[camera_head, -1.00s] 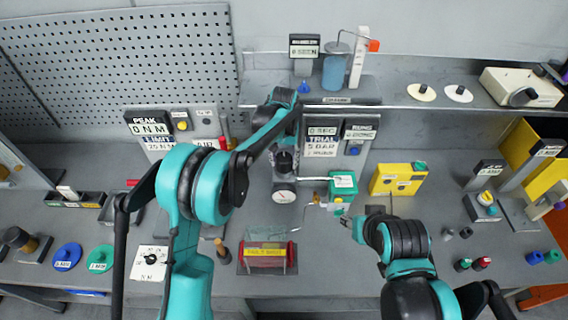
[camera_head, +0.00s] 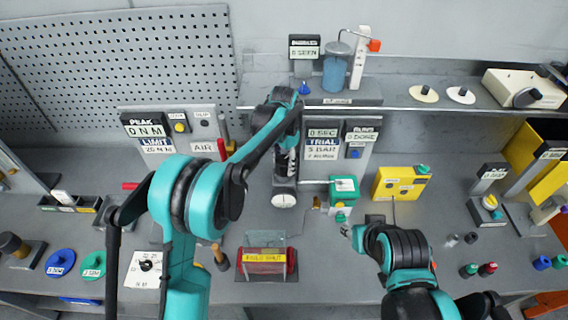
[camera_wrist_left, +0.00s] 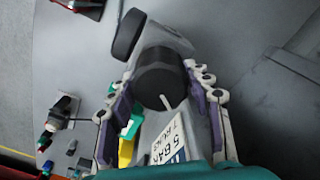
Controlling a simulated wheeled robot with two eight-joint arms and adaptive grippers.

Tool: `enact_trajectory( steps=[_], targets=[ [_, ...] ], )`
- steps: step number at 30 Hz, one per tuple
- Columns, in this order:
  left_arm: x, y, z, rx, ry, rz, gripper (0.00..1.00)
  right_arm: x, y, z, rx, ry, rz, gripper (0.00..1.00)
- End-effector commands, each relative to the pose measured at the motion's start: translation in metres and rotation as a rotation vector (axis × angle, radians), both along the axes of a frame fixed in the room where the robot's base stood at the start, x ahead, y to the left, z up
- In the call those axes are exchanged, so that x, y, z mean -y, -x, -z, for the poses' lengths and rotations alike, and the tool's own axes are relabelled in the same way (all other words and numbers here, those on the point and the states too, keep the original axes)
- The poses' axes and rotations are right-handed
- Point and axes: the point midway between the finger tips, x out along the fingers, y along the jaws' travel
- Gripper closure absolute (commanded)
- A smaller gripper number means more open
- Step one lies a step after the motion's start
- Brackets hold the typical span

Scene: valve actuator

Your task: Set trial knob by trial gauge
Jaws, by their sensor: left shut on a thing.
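The trial gauge (camera_head: 284,200) is a white round dial at the front of a grey fitting, below my left gripper (camera_head: 288,154) in the head view. Its reading is too small to tell. In the left wrist view, my left gripper (camera_wrist_left: 158,80) is shut on the black trial knob (camera_wrist_left: 160,72), with one finger on each side. A pale line marks the knob's face. In the head view the arm and gripper largely hide the knob. The trial panel (camera_head: 322,146) behind shows a 5 BAR label. My right gripper (camera_head: 346,232) is beside the green box; its fingers are unclear.
A green box (camera_head: 343,188) stands right of the gauge, and a yellow box (camera_head: 400,182) farther right. A red tray with a clear cover (camera_head: 265,262) lies in front. The shelf (camera_head: 420,101) runs behind.

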Motion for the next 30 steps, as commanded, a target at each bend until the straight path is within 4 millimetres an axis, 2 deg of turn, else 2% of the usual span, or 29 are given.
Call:
enact_trajectory(
  steps=[14,15,17,26,30],
  targets=[
    [0.0,-0.0013,-0.0016,0.004,0.0,0.014,0.79,0.0,0.0,0.0001,0.0,0.0,0.0,0.6],
    [0.0,-0.0013,-0.0016,0.004,0.0,0.014,0.45,0.0,-0.0001,0.0001,0.0,0.0,0.0,0.6],
    [-0.0001,-0.0011,-0.0015,0.003,0.001,0.014,0.29,0.0,-0.0001,0.0001,0.0,0.0,0.0,0.6],
    [0.0,-0.0005,-0.001,0.001,0.0,0.013,0.29,0.0,0.0,0.0004,0.0,0.0,0.0,0.6],
    [0.0,-0.0004,-0.0101,0.001,0.0,0.014,0.29,0.0,0.0,0.0004,0.0,0.0,0.0,0.6]
  ],
)
